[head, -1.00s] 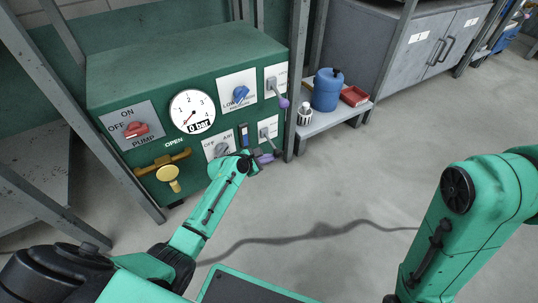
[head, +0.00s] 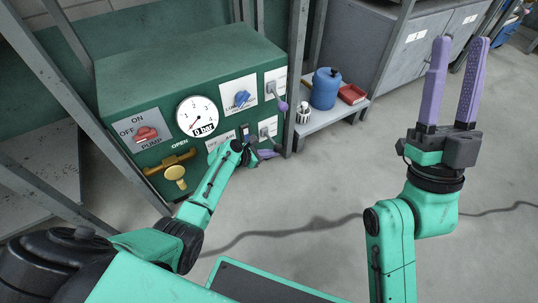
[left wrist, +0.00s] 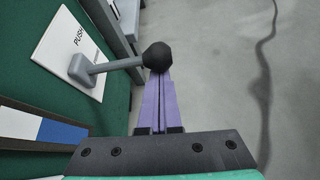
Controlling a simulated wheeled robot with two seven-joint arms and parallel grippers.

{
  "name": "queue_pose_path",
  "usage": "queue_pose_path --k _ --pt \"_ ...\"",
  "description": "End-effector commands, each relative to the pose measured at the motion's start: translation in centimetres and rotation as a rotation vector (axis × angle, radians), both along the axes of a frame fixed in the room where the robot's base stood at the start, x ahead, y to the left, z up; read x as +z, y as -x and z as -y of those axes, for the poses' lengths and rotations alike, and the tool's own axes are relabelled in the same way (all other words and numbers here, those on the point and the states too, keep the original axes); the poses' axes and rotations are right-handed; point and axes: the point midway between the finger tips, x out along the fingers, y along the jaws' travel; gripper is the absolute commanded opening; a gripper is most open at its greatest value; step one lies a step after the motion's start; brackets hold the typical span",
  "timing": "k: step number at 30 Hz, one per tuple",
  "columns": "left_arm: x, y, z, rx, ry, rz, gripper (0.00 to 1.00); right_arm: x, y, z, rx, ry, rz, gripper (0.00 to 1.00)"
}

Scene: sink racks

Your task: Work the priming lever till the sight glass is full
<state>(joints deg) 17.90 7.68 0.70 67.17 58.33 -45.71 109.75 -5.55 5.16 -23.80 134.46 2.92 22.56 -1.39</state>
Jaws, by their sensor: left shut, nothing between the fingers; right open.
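The priming lever, a grey shaft with a black ball knob (left wrist: 157,56), sticks out from a white plate marked "PUSH" in the left wrist view. The sight glass (left wrist: 40,130) shows as a strip, part blue and part white; it also shows on the green panel (head: 245,131), partly hidden. My left gripper (left wrist: 159,78) is shut and empty, its purple fingertips right at the knob; I cannot tell whether they touch. In the head view the left gripper (head: 268,154) is low at the panel's right. My right gripper (head: 459,42) is open and empty, raised at the right.
The panel also carries a gauge (head: 197,115) reading 0 bar, a red pump knob (head: 147,133), a blue knob (head: 241,98), a brass valve (head: 172,165) and an upper lever (head: 281,104). A low shelf holds a blue canister (head: 325,88) and red tray (head: 352,94).

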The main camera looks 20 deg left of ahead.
Motion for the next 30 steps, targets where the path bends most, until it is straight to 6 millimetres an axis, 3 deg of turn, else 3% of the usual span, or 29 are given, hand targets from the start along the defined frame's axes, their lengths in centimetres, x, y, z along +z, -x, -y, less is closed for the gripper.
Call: queue_pose_path --k 6,14,20,24,30 --pt "1.0 -0.2 0.1 0.002 0.040 -0.026 0.00 -8.2 -3.7 -1.5 0.028 0.057 -0.295 0.50" --pt "1.7 -0.2 0.1 0.001 0.039 -0.023 0.00 -19.1 -4.8 -3.0 0.068 0.117 -0.629 0.50" --pt "2.2 -0.2 0.1 0.001 0.040 -0.023 0.00 -27.6 -3.1 -3.8 0.104 0.161 -0.877 0.50" --pt "2.5 -0.3 0.1 0.002 0.041 -0.023 0.00 -33.0 -0.8 -4.3 0.131 0.188 -1.039 0.50" --pt "2.9 -0.3 0.0 0.002 0.039 -0.022 0.00 -39.2 3.1 -4.6 0.165 0.220 -1.235 0.50"
